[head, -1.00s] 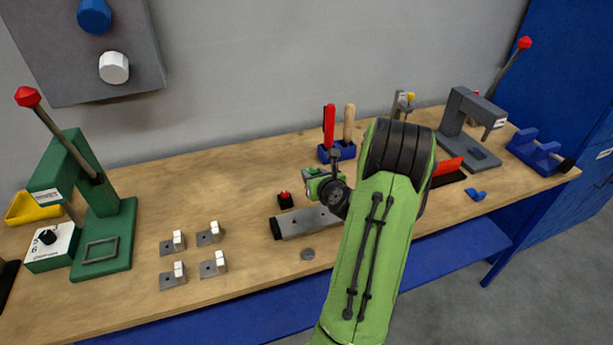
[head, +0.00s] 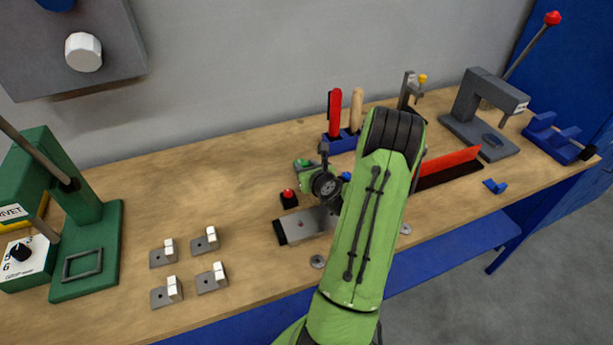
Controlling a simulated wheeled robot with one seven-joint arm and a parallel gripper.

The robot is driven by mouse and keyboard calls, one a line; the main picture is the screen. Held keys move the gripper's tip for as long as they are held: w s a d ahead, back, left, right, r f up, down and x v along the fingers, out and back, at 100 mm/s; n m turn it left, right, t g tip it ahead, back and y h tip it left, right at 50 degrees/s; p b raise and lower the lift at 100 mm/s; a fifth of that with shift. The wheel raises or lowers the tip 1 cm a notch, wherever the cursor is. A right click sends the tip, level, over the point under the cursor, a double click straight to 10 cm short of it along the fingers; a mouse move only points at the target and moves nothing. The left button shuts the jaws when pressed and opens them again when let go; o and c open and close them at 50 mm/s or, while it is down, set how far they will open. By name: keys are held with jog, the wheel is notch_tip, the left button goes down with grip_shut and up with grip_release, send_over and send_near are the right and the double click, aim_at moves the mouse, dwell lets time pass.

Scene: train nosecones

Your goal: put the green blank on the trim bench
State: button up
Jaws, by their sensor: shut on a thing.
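A small green piece (head: 304,164), which looks like the green blank, shows at the end of my arm above the middle of the wooden bench (head: 240,145). My gripper (head: 310,172) is shut on it. The dark round wrist covers most of the fingers, so the exact grip is hard to see. The piece appears to be held above the bench top, apart from it. No label in view tells whether this wooden bench is the trim bench.
Several grey brackets (head: 211,280) stand left, beside the green press (head: 85,245). The back-left bench top is clear.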

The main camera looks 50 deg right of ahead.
jog(key=shift+s+f, duration=0.1)
jog(key=shift+f, duration=0.85)
jog(key=shift+f+b, duration=0.2)
jog(key=shift+b, duration=0.1)
jog(key=o, duration=1.1)
jog(key=shift+r, duration=0.1)
